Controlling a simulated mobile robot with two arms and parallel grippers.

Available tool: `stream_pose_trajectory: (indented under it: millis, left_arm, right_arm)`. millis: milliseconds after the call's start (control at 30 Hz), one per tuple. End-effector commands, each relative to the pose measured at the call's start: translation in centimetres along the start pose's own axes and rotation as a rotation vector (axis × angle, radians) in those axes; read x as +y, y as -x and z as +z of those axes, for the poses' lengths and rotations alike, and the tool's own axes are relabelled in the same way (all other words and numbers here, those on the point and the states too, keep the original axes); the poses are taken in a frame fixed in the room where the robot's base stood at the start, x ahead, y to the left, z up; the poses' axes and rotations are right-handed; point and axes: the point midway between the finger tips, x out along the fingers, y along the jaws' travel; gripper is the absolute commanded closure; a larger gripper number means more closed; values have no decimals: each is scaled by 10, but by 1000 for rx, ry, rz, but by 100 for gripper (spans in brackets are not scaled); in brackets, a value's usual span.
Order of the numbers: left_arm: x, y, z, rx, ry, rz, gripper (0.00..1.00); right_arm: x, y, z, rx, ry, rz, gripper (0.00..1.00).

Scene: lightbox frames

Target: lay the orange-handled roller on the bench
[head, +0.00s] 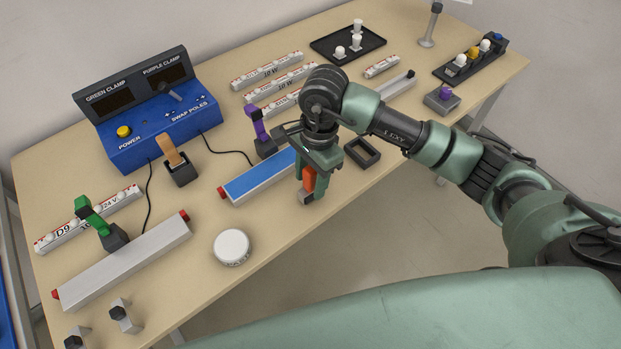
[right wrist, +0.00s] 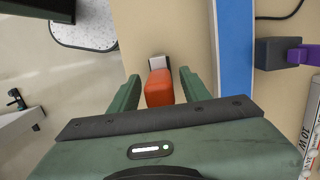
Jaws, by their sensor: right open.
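The orange-handled roller (head: 309,180) is at the bench's front edge, below my right gripper (head: 307,172). In the right wrist view its orange handle (right wrist: 159,90) lies between the two green fingers, with a gap on each side. Its pale grey head points away from the gripper, over the bench top. My right gripper is open and also shows in the right wrist view (right wrist: 158,92). The gripper partly hides the roller in the head view, and its contact with the bench (head: 275,215) is hard to see. My left gripper is not in view.
A blue-topped bar (head: 255,180) lies close left of the roller. A purple clamp (head: 262,140) stands behind it, and a black square frame (head: 362,152) lies to the right. A white round puck (head: 232,247) sits at the front. The blue power box (head: 160,125) stands at the back left.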

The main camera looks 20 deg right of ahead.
Motion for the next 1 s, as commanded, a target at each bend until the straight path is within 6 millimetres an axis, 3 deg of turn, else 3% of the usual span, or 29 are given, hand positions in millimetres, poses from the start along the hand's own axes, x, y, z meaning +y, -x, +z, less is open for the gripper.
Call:
stream_pose_trajectory:
  millis: [500, 700, 1000]
  left_arm:
    - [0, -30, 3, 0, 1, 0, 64]
    - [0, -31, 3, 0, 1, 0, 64]
    - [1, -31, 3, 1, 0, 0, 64]
  right_arm:
    - [-1, 99, -1, 2, 0, -6, 53]
    - [0, 114, 0, 1, 0, -3, 53]
    - [0, 115, 0, 1, 0, -2, 53]
